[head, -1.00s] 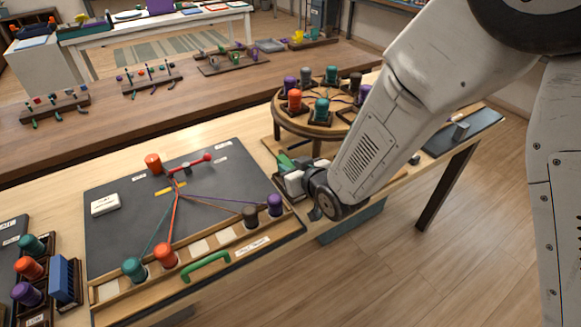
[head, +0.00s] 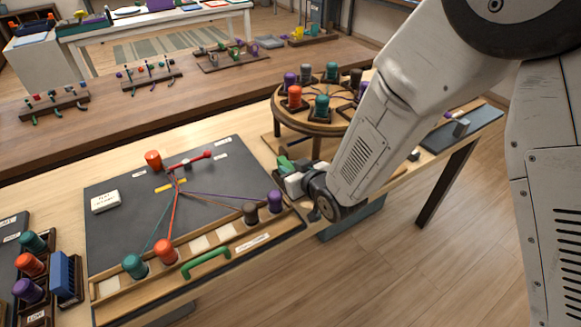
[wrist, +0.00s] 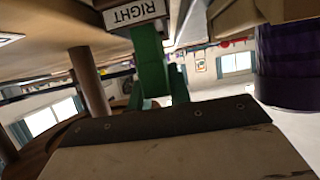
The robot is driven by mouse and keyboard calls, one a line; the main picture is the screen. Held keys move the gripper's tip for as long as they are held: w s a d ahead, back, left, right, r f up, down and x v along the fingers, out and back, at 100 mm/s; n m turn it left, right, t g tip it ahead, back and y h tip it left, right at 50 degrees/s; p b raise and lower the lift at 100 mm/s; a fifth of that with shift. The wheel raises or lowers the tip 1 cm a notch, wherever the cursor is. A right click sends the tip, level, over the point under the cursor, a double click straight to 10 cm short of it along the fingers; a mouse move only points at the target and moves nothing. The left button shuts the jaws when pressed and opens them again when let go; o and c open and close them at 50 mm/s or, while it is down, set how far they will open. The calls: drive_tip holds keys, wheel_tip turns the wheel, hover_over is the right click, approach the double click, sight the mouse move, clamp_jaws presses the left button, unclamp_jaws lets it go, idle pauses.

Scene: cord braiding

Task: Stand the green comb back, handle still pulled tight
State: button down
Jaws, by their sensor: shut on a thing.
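My gripper (head: 290,178) is at the right end of the dark braiding board (head: 110,235), shut on a green piece (head: 284,161) that looks like the green comb. In the wrist view the green piece (wrist: 149,62) stands out beyond the dark edge of my gripper, against a plate marked RIGHT (wrist: 133,12). Most of it is hidden, so I cannot tell its tilt. A green handle (head: 206,264) is on the board's wooden front rail. A red handle (head: 197,160) lies on the board near the gathered cords (head: 177,190), which look straight.
Orange (head: 166,252), teal (head: 134,266), dark (head: 250,213) and purple (head: 275,201) bobbins stand along the rail. The purple one shows close in the wrist view (wrist: 285,65). A round stand (head: 310,125) with bobbins is just behind my gripper. A blue comb (head: 63,277) is at left.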

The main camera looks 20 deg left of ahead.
drive_tip(key=shift+f, duration=0.5)
drive_tip(key=c, duration=1.2)
unclamp_jaws()
drive_tip(key=v, duration=0.7)
drive_tip(key=shift+s+d+r, duration=0.2)
drive_tip(key=shift+d, duration=0.1)
drive_tip(key=w+d+r+m+g+h, duration=0.1)
drive_tip(key=d+r+m+h, duration=0.4)
drive_tip(key=d, duration=0.7)
drive_tip(key=w+d+r+h, duration=0.1)
drive_tip(key=d+r+h, duration=0.2)
drive_tip(key=d+r, duration=0.6)
drive_tip(key=s+d+r+m+g+h, duration=0.1)
drive_tip(key=s+d+r+m+g, duration=0.1)
drive_tip(key=s+d, duration=0.7)
drive_tip(key=s+d+r+m+g+h, duration=0.1)
drive_tip(key=s+d+r+m+g, duration=0.2)
drive_tip(key=s+d, duration=0.5)
drive_tip(key=s+r+g, duration=0.1)
drive_tip(key=s, duration=0.5)
drive_tip(key=shift+d+r+g, duration=0.3)
drive_tip(key=shift+d+r, duration=0.05)
